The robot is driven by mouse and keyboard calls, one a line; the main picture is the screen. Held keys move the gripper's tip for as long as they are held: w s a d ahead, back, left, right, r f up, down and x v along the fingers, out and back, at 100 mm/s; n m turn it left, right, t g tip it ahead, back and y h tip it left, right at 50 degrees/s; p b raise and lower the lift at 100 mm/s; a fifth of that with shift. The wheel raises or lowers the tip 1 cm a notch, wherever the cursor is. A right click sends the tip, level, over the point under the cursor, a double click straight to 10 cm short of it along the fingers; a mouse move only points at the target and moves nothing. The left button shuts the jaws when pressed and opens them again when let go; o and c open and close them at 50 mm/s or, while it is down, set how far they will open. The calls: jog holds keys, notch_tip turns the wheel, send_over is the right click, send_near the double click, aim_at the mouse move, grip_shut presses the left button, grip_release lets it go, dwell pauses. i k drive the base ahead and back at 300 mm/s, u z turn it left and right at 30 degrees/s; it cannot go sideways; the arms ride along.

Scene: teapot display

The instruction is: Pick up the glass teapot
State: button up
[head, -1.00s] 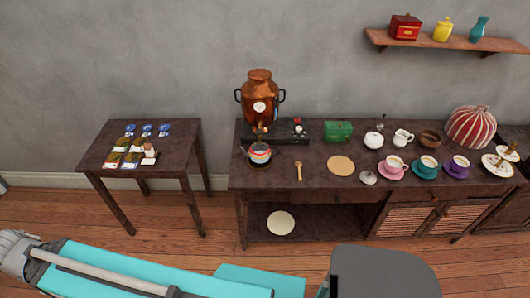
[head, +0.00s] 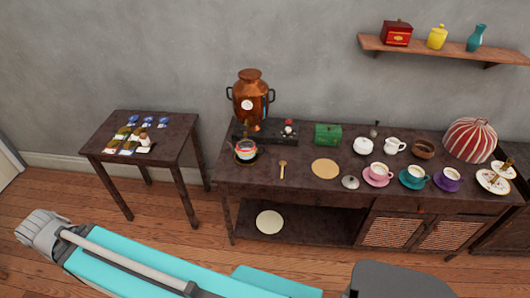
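A small round pot with a colored band (head: 245,151), which looks like the glass teapot, stands at the left end of the long dark table (head: 262,188). It is just in front of the copper samovar (head: 250,98), below its spout. It is small in the picture, so its handle and lid are hard to make out. My teal and grey arm crosses the bottom left of the head view, well apart from the pot. I cannot make out any gripper fingers.
Near the pot are a wooden spoon (head: 282,169), a round tan mat (head: 325,169) and a green box (head: 328,134). Cups and saucers stand farther right. A side table (head: 170,152) with small packets is at left. Wooden floor (head: 95,222) lies before it.

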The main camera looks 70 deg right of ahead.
aim_at(246, 149)
jog(key=k, duration=1.6)
jog(key=z, duration=1.95)
jog(key=i, duration=0.65)
jog(key=z, duration=0.05)
